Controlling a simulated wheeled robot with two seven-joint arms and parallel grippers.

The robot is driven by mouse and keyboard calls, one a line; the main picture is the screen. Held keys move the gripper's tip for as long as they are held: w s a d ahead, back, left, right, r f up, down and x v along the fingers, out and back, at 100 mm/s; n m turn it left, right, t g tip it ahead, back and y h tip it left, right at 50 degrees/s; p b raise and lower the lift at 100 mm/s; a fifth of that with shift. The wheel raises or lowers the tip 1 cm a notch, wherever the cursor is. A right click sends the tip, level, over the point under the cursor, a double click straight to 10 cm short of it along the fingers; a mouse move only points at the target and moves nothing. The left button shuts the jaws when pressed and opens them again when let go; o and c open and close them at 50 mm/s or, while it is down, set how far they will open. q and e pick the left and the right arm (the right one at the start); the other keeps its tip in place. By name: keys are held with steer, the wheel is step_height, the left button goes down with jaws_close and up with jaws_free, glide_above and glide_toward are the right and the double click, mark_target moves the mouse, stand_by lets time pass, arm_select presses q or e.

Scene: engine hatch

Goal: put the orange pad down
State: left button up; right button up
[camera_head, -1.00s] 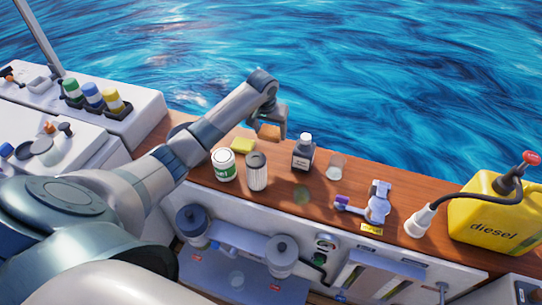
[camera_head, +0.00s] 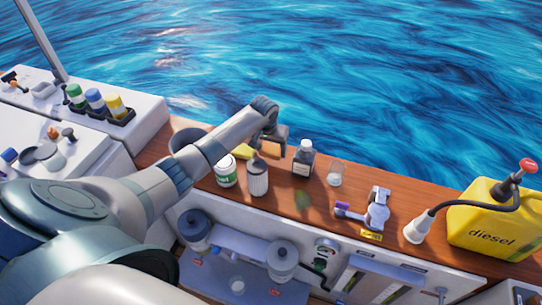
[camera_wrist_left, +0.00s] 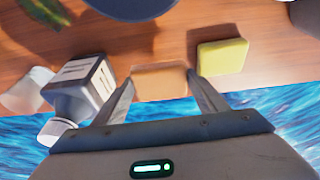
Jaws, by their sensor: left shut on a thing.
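The orange pad (camera_wrist_left: 160,82) is between the two fingers of my left gripper (camera_wrist_left: 162,84), which is shut on it. In the wrist view it is over the brown wooden counter, close to the counter's water-side edge; I cannot tell whether it touches the wood. My right gripper is not in view.
The ribbed filter (camera_head: 257,180) and a white-green can (camera_head: 225,170) stand in front of the gripper. A dark bottle (camera_head: 303,160) and a glass (camera_head: 335,173) are to its right. Farther right are a purple-handled tool (camera_head: 375,210) and a yellow diesel can (camera_head: 490,225). Water lies beyond the counter.

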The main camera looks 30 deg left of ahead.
mark_target(270, 152)
arm_select(q)
step_height(270, 152, down, 3)
steer(key=shift+f+p, duration=0.2)
steer(key=shift+p, duration=0.25)
steer(key=shift+f, duration=0.4)
steer(key=shift+f, duration=0.2)
steer(key=shift+s+f, duration=0.15)
